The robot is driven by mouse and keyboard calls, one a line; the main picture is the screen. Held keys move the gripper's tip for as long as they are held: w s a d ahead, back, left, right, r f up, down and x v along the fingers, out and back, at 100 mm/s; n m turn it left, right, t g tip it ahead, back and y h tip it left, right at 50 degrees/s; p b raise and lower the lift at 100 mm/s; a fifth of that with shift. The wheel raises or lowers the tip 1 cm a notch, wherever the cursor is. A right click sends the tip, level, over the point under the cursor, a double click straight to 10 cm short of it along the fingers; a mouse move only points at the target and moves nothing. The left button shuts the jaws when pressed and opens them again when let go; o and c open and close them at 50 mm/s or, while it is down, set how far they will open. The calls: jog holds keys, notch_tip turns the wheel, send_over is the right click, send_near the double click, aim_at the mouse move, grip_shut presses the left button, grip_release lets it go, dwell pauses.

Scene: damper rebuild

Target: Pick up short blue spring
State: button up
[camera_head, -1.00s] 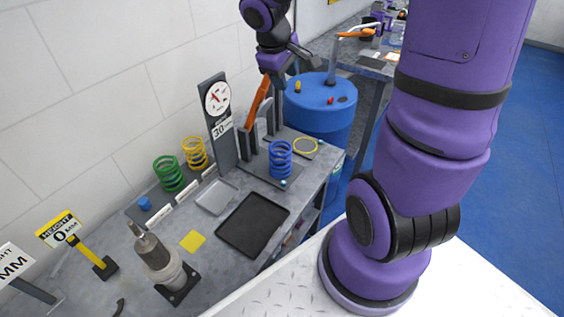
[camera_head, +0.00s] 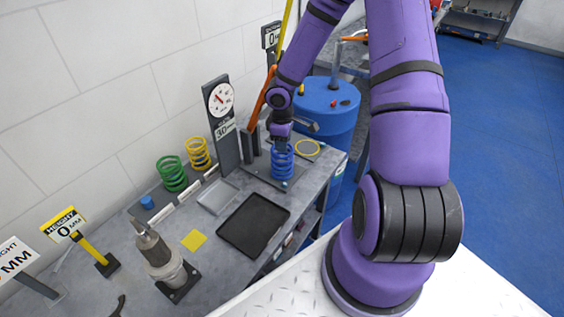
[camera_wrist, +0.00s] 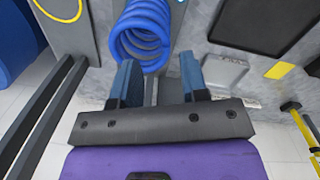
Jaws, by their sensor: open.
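The blue spring (camera_head: 282,166) stands upright on the dark base plate of the dial stand, near the bench's front edge. In the wrist view the blue spring (camera_wrist: 141,30) shows its coils just beyond and between my fingertips, nearer the left finger. My gripper (camera_wrist: 158,78) is open with nothing between its fingers. In the head view my gripper (camera_head: 282,142) is right above the spring, partly hiding its top. I cannot tell whether the fingers touch the coils.
A dial gauge (camera_head: 220,98) on a dark post and an orange lever (camera_head: 262,97) stand close by. A green spring (camera_head: 172,173) and a yellow spring (camera_head: 199,153) stand to the left. A black tray (camera_head: 253,224) lies in front. A blue drum (camera_head: 325,110) is behind.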

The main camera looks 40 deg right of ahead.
jog(key=f, duration=0.2)
jog(key=shift+w+a+f+y, duration=0.25)
jog(key=shift+w+f+y, duration=0.05)
send_over(280, 179)
jog(key=shift+w+d+f, duration=0.1)
jog(key=shift+f, duration=1.8)
jog(key=shift+w+d+f, duration=0.1)
jog(key=shift+f, duration=1.75)
grip_shut()
